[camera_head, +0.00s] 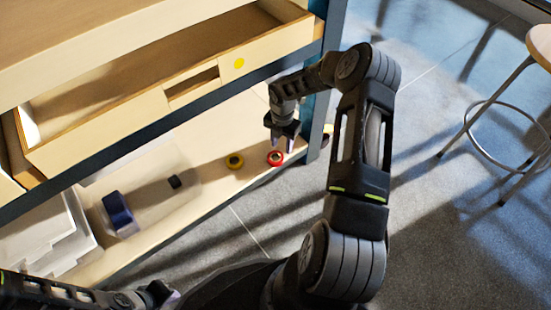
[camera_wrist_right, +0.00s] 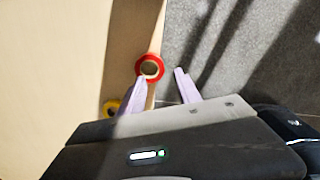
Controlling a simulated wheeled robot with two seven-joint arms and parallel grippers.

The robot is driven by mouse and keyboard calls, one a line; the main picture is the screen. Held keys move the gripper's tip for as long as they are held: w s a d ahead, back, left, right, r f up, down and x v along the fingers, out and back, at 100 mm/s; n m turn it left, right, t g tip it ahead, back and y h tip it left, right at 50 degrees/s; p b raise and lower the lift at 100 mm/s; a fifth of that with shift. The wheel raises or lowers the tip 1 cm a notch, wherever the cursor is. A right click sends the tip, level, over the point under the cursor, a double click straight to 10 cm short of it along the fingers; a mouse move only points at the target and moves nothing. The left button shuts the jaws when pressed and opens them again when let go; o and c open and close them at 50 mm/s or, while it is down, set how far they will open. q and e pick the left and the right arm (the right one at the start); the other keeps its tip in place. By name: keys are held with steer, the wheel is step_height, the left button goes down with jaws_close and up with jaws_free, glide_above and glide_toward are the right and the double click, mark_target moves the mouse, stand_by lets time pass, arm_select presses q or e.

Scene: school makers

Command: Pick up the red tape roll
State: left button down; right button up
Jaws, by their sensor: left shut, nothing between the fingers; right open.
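The red tape roll (camera_head: 275,158) lies on the low wooden shelf (camera_head: 215,188), close to its front edge near the right end. In the right wrist view the red tape roll (camera_wrist_right: 150,67) lies flat, with its hole showing. My right gripper (camera_head: 283,143) is just above it. In the wrist view the right gripper (camera_wrist_right: 160,85) is open, its pale fingers apart, with nothing between them; the roll appears just beyond the fingertips, nearer the left one. My left gripper (camera_head: 168,297) is at the bottom left of the head view, away from the roll, shut and empty.
A yellow tape roll (camera_head: 234,161) lies left of the red one. A dark blue object (camera_head: 120,214) and a small black object (camera_head: 174,181) are further left, by white bins (camera_head: 62,240). An open wooden drawer (camera_head: 170,80) overhangs the shelf. A stool (camera_head: 520,95) stands right.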

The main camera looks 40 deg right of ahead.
mark_target(281, 160)
steer(key=shift+f+b, duration=0.55)
steer(key=shift+f, duration=0.8)
step_height(281, 160, down, 5)
steer(key=b, duration=0.3)
steer(key=shift+a+f, duration=0.1)
steer(key=shift+f, duration=0.05)
steer(key=shift+c, duration=0.4)
jaws_close()
